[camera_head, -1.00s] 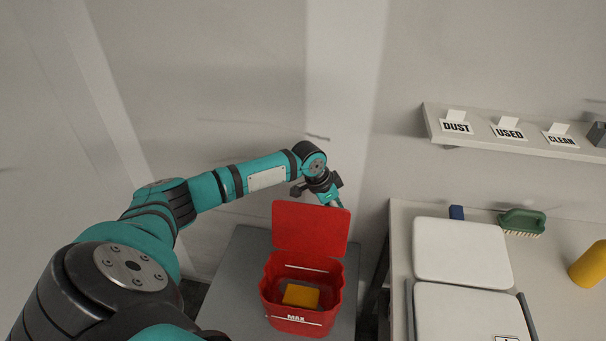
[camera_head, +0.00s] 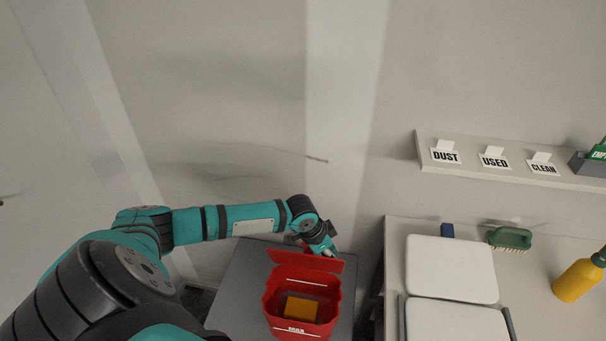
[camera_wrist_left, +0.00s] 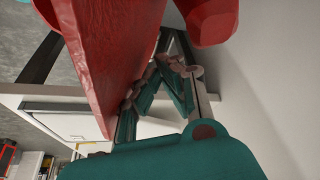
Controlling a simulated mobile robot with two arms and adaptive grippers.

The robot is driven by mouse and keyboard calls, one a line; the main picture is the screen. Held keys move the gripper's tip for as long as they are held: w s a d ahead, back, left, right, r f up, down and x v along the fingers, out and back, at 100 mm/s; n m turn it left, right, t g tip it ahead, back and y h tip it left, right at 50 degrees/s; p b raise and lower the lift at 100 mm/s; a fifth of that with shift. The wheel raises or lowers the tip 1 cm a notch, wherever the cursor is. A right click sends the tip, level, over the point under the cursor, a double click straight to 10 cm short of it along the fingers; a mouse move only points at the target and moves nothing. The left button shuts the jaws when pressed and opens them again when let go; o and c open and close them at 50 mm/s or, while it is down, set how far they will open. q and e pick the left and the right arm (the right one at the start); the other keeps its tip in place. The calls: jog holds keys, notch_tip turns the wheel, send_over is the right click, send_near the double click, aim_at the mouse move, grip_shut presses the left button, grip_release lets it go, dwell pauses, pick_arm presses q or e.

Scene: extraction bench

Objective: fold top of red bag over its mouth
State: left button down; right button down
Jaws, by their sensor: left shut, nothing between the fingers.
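The red bag (camera_head: 272,312) stands open on a grey surface, with a yellow block (camera_head: 301,308) inside it. In the left wrist view a red panel (camera_wrist_left: 112,55) fills the upper left, close beside my shut left gripper (camera_wrist_left: 166,72). Another red part (camera_wrist_left: 212,18) shows at the top. I cannot tell whether the fingers touch the panel. My right gripper is not in view.
The grey stand (camera_head: 235,300) under the bag has bare room on its left. A bench (camera_head: 395,235) on the right holds white pads (camera_head: 450,268), a green brush (camera_head: 510,238) and a yellow bottle (camera_head: 578,280). A labelled shelf (camera_head: 510,172) is on the wall.

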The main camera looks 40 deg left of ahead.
pick_arm(q)
jog(key=s+d+p, duration=0.3)
jog(key=s, duration=0.2)
jog(key=shift+s+d, duration=0.2)
jog(key=shift+s, duration=0.15)
notch_tip(320, 180, up, 7)
dwell(0.9)
dwell(0.3)
